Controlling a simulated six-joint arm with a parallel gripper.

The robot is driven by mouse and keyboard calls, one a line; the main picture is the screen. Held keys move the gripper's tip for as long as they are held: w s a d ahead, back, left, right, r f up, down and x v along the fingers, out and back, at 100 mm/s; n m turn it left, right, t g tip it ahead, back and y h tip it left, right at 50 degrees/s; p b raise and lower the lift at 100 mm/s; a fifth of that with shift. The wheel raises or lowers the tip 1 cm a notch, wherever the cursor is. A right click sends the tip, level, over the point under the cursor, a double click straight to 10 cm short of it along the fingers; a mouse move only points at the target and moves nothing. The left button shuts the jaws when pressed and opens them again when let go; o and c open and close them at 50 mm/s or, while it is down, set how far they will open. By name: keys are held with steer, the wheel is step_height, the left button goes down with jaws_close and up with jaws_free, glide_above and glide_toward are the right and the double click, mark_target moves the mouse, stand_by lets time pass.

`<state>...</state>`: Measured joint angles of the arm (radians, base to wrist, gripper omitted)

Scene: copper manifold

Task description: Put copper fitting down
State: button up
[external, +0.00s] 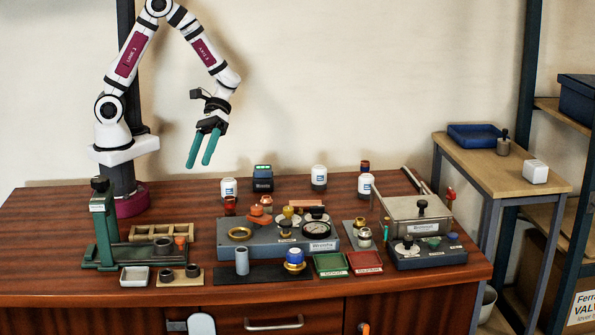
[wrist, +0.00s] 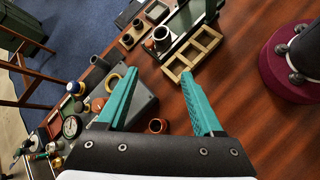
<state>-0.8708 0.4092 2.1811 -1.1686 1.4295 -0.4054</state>
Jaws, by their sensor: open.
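My gripper (external: 198,164) is open and empty, high above the back left of the bench, with its green fingers pointing down. The wrist view also shows the fingers (wrist: 160,72) apart with nothing between them. A small copper-coloured fitting (external: 180,242) stands at the right end of the green fixture's rail, in front of the wooden compartment tray (external: 150,232); it also shows in the wrist view (wrist: 162,35). I cannot tell which is the task's fitting.
The green fixture (external: 104,222) stands tall at the left. A white dish (external: 134,277) and a block with dark cups lie in front. Green (external: 330,265) and red (external: 365,262) trays, a gauge (external: 316,229) and a lidded unit (external: 405,218) fill the right. Bare wood lies back left.

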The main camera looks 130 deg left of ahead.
steer(key=s+d+r+m+g+y, duration=0.1)
steer(key=s+m+y, duration=0.4)
steer(key=m, duration=0.5)
steer(key=s+d+r+m+g+y, duration=0.2)
steer(key=s+r+m+y, duration=0.3)
steer(key=s+m, duration=0.3)
steer(key=d+m+y, duration=0.1)
steer(key=m, duration=0.2)
steer(key=shift+d+r+m, duration=0.3)
steer(key=shift+d, duration=0.1)
steer(key=o, duration=0.5)
steer(key=w+a+r+m+y, duration=0.1)
steer(key=w+a+r+m, duration=0.15)
steer(key=w+a, duration=1.5)
steer(key=w+a+f+t+y, duration=0.1)
steer(key=w+a, duration=0.1)
steer(key=a, duration=0.6)
steer(key=w+a+f+y, duration=0.1)
steer(key=w+a, duration=0.1)
steer(key=a, duration=0.5)
steer(key=shift+m, duration=0.25)
steer(key=x, duration=1)
steer(key=shift+s+a+f, duration=0.1)
steer(key=shift+s+a, duration=0.1)
steer(key=shift+a, duration=0.15)
